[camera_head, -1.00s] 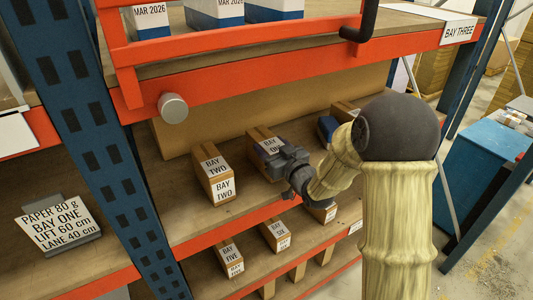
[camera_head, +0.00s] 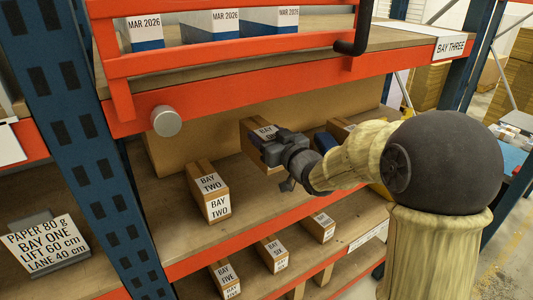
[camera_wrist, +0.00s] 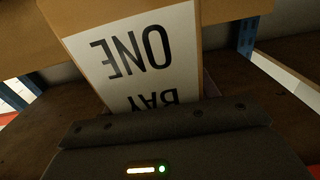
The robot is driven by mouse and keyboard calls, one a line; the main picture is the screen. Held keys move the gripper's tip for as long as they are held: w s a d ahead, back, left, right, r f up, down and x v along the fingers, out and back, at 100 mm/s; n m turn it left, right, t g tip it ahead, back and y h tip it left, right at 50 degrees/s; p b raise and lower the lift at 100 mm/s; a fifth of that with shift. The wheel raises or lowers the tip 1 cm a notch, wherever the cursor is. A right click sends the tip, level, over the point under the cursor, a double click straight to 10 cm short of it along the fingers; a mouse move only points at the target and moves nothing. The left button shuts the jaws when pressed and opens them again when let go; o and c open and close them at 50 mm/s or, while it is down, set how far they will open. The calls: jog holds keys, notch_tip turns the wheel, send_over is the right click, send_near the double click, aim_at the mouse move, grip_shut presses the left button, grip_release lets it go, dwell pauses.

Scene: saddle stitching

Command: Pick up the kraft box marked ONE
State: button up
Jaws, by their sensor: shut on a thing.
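The kraft box marked ONE (camera_head: 250,130) is held by my gripper (camera_head: 277,149), which is shut on it. In the head view the box appears raised above the shelf (camera_head: 160,222), to the right of and higher than the kraft box marked TWO (camera_head: 207,192). The gripper hides much of its front. In the wrist view the white label of the box (camera_wrist: 135,55) reads BAY ONE upside down, right in front of the gripper body (camera_wrist: 165,145). The fingertips are hidden there.
A dark blue item (camera_head: 324,141) and another kraft box (camera_head: 340,128) stand to the right on the same shelf. An orange beam (camera_head: 270,84) crosses above. A blue upright (camera_head: 88,130) is at left. Smaller boxes, including FIVE (camera_head: 223,275), sit on the shelf below.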

jog(key=shift+r, duration=0.7)
